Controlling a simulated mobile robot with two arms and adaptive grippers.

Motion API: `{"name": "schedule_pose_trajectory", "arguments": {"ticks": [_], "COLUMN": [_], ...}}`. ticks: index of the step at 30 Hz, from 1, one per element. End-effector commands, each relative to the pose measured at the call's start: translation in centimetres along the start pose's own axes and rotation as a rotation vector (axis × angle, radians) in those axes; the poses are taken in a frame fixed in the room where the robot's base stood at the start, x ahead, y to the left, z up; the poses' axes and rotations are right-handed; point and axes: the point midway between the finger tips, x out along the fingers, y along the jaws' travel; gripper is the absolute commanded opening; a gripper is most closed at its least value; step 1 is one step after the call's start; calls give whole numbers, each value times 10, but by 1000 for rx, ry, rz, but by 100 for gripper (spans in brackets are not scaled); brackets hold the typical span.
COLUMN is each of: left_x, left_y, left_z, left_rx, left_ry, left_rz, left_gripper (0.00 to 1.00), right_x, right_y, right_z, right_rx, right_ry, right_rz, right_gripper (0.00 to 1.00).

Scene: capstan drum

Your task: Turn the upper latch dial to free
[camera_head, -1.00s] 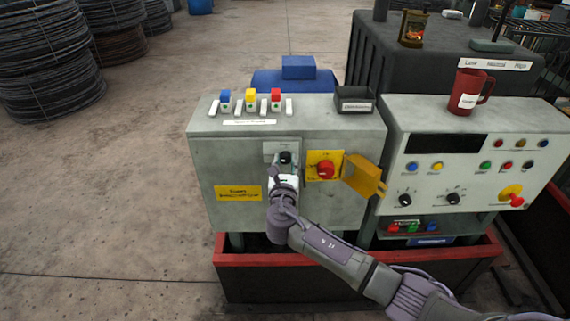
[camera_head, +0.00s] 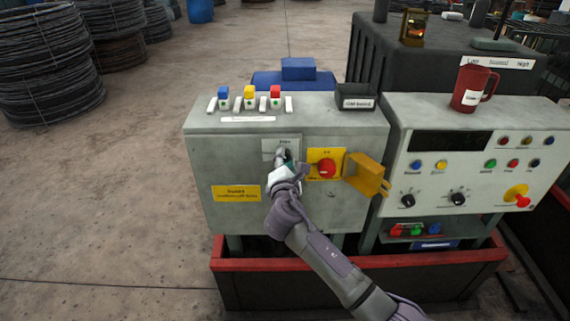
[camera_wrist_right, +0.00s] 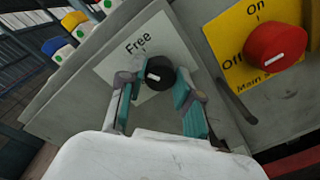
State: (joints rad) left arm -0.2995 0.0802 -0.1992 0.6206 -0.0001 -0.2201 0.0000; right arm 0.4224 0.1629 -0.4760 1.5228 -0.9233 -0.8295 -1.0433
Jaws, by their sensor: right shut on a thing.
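The upper latch dial (camera_wrist_right: 161,73) is a small black knob with a white mark, on a pale plate (camera_wrist_right: 120,65) that reads "Free" above it. In the wrist view the white mark lies roughly sideways, not clearly in line with the word. My right gripper (camera_wrist_right: 157,86) has its teal-padded fingers on either side of the dial and is shut on it. In the head view the right gripper (camera_head: 284,160) covers most of the dial at the grey cabinet's front (camera_head: 230,165). My left gripper is not in view.
A red main switch (camera_head: 327,168) on a yellow plate sits just right of the dial, with an open yellow cover (camera_head: 368,174) beside it. A control panel (camera_head: 430,183) stands further right. A red-rimmed trough (camera_head: 350,260) runs below.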

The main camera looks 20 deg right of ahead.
Motion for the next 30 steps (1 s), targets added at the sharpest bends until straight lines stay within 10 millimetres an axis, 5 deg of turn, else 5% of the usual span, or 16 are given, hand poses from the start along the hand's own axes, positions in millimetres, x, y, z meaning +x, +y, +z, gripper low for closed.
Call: {"name": "schedule_pose_trajectory", "arguments": {"ticks": [15, 30], "left_x": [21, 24], "left_y": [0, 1], "left_z": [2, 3], "left_rx": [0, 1], "left_ry": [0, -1], "left_rz": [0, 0], "left_gripper": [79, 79], "right_x": [0, 0], "right_y": [-2, -1], "right_z": [-1, 0], "right_rx": [375, 467], "right_ry": [20, 24], "right_rz": [3, 4], "right_gripper": [0, 0]}}
